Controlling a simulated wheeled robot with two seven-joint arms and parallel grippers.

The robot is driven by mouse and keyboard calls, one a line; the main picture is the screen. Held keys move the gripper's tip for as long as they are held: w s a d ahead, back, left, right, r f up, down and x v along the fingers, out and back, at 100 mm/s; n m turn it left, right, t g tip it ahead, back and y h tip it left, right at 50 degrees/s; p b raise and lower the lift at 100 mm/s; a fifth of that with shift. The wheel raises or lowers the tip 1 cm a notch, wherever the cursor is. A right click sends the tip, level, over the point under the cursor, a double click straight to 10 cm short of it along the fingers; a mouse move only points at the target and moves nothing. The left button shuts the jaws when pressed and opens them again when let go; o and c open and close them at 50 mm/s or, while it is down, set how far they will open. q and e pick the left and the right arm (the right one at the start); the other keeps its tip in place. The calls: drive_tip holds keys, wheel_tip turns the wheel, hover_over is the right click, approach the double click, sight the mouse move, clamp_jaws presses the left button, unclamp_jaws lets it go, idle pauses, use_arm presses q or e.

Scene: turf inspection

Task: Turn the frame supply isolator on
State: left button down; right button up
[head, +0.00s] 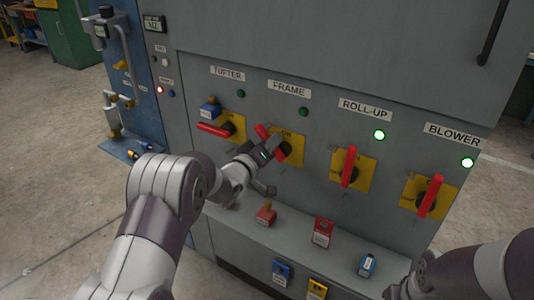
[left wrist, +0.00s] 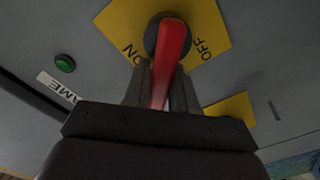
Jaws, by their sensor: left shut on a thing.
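The frame isolator is a red rotary handle (head: 262,132) on a yellow plate (head: 298,150) under the FRAME label (head: 289,90). My left gripper (head: 272,148) is at this handle and partly hides it. In the left wrist view the fingers (left wrist: 162,88) are shut on the red handle (left wrist: 173,48), one on each side. The handle is tilted in the head view, its free upper end leaning left. The plate shows ON and OFF in the wrist view (left wrist: 205,20). The frame lamp (head: 303,112) is dark green, unlit. My right gripper is not in view; only part of that arm shows.
The tufter handle (head: 213,130) lies near level, with a blue padlock (head: 210,110) above it. The roll-up (head: 348,166) and blower (head: 431,195) handles stand near upright, their lamps lit green. Several padlocks and tags, including a red one (head: 265,214), are on the ledge below.

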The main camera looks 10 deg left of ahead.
use_arm(q)
drive_tip(key=m+b, duration=0.1)
drive_tip(key=d+m, duration=0.1)
drive_tip(key=m, duration=0.1)
drive_tip(key=shift+s+r+m+b, duration=0.15)
drive_tip(key=shift+s+m+b, duration=0.05)
drive_tip(key=shift+m+b, duration=0.15)
drive_tip(key=shift+s+d+r+m+b, duration=0.1)
drive_tip(key=shift+d+m+b, duration=0.15)
drive_tip(key=shift+m+b, duration=0.45)
drive_tip(key=shift+s+d+r+m+b, duration=0.15)
drive_tip(key=shift+m+b, duration=0.25)
drive_tip(key=shift+m, duration=0.6)
drive_tip(key=shift+d+m+b, duration=0.3)
drive_tip(key=shift+m+b, duration=0.25)
drive_tip(key=shift+m, duration=0.3)
drive_tip(key=c, duration=1)
unclamp_jaws()
drive_tip(key=shift+s+r, duration=0.1)
drive_tip(key=v, duration=1.2)
drive_tip(key=shift+s, duration=0.25)
